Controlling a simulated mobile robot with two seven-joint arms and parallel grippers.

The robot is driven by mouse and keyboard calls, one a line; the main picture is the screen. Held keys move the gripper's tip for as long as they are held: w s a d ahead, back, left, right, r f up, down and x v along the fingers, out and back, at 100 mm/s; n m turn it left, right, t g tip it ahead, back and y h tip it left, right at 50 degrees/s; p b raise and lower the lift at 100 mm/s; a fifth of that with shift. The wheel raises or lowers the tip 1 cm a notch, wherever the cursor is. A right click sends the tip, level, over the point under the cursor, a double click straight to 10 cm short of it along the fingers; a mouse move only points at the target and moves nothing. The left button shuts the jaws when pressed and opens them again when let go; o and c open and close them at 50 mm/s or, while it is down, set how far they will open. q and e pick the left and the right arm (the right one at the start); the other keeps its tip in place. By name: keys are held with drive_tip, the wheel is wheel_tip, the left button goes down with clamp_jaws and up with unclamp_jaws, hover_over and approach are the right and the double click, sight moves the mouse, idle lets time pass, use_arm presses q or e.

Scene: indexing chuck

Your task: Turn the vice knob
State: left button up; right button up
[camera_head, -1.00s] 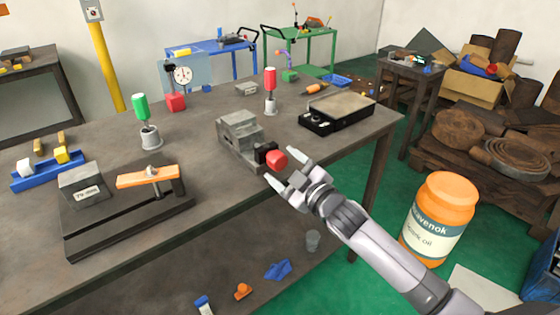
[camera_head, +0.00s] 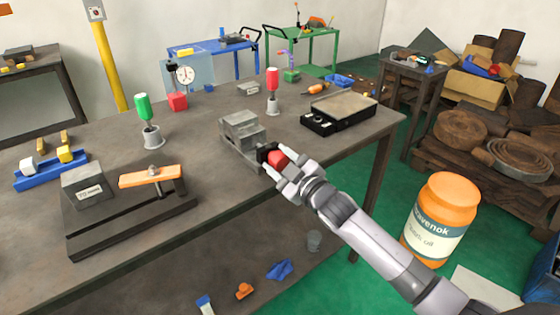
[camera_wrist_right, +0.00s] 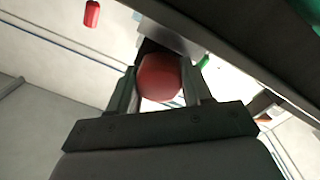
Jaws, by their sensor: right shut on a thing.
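The grey vice (camera_head: 243,138) stands on the workbench near its front edge, right of the middle. Its red knob (camera_head: 278,158) faces the front right. My right gripper (camera_head: 282,160) is at the knob, with one finger on each side of it. In the right wrist view the red knob (camera_wrist_right: 159,77) sits between the two fingers (camera_wrist_right: 160,92), and the gripper is shut on it. The vice body behind the knob is mostly hidden in that view. My left gripper is not in view.
A black tray box (camera_head: 338,113) lies right of the vice, and a red-handled tool (camera_head: 272,85) stands behind it. A grey fixture with an orange bar (camera_head: 150,177) is at the left. An orange barrel (camera_head: 440,215) stands on the floor at right.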

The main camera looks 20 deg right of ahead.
drive_tip(key=shift+r+m+p, duration=0.2)
drive_tip(key=shift+m+p, duration=0.6)
drive_tip(key=shift+m, duration=0.3)
drive_tip(key=shift+m+p, duration=0.3)
drive_tip(key=shift+m, duration=0.3)
drive_tip(key=shift+f+m, duration=0.2)
drive_tip(key=shift+m, duration=0.2)
drive_tip(key=o, duration=1)
drive_tip(key=shift+s+d, duration=0.1)
drive_tip(key=shift+s, duration=0.05)
drive_tip(key=shift+v, duration=3.45)
